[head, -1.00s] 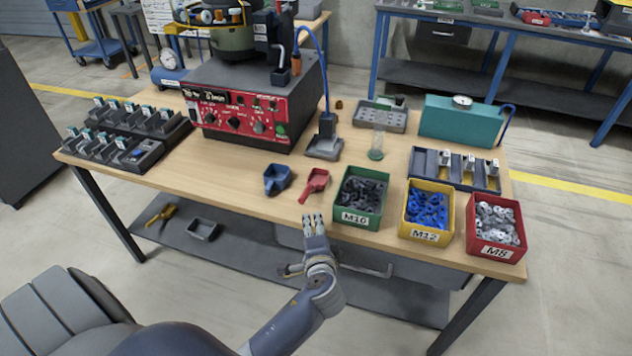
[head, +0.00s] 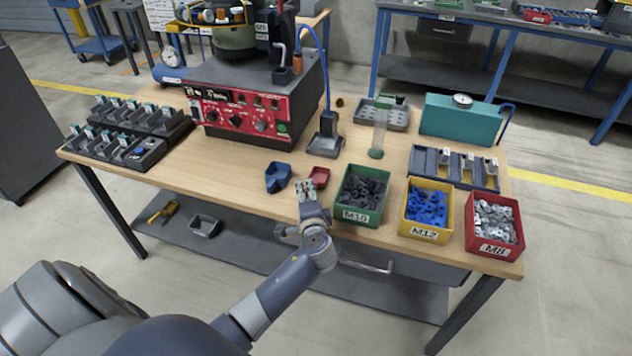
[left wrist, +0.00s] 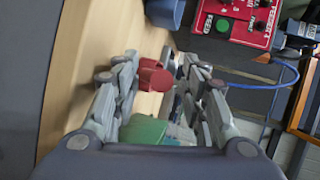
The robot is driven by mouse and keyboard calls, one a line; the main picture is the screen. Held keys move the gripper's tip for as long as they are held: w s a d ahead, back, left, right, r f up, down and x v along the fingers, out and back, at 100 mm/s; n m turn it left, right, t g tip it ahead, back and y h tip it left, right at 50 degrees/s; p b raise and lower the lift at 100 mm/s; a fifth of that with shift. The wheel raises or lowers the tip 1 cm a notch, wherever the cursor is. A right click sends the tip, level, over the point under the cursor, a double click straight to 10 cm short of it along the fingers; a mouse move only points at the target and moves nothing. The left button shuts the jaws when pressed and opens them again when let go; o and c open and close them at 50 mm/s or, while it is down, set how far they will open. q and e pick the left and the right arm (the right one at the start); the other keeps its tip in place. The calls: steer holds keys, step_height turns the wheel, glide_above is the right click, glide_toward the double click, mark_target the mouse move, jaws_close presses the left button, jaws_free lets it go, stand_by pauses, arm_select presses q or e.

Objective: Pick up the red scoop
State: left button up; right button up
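The red scoop (head: 319,176) lies on the wooden table between the blue scoop and the green bin. My left gripper (head: 305,186) is at the scoop's near side and hides its handle in the head view. In the left wrist view the red scoop (left wrist: 153,76) shows between the two spread fingers of my left gripper (left wrist: 160,62). The fingers are apart, with space visible beside the scoop; I cannot tell whether they touch the handle. My right gripper is in neither view.
The blue scoop (head: 277,177) lies just left of the gripper. The green M16 bin (head: 358,215) stands close on its right, with the yellow bin (head: 424,233) and red bin (head: 493,249) beyond. The red-fronted feeder (head: 240,115) stands behind. Table left of the blue scoop is clear.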

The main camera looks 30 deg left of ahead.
arm_select(q)
steer(key=shift+w+a+f, duration=0.2)
steer(key=shift+w+a, duration=0.2)
steer(key=shift+w, duration=0.1)
steer(key=shift+c, duration=0.4)
jaws_close()
steer(key=shift+r, duration=0.15)
steer(key=shift+r, duration=0.5)
step_height(320, 180, up, 3)
steer(key=shift+f, duration=0.2)
steer(key=s+d+b, duration=0.1)
steer(key=s+d, duration=0.1)
steer(key=s, duration=0.5)
steer(key=s+d+r+b, duration=0.1)
steer(key=s+d, duration=0.2)
steer(key=s, duration=0.5)
steer(key=shift+d, duration=0.2)
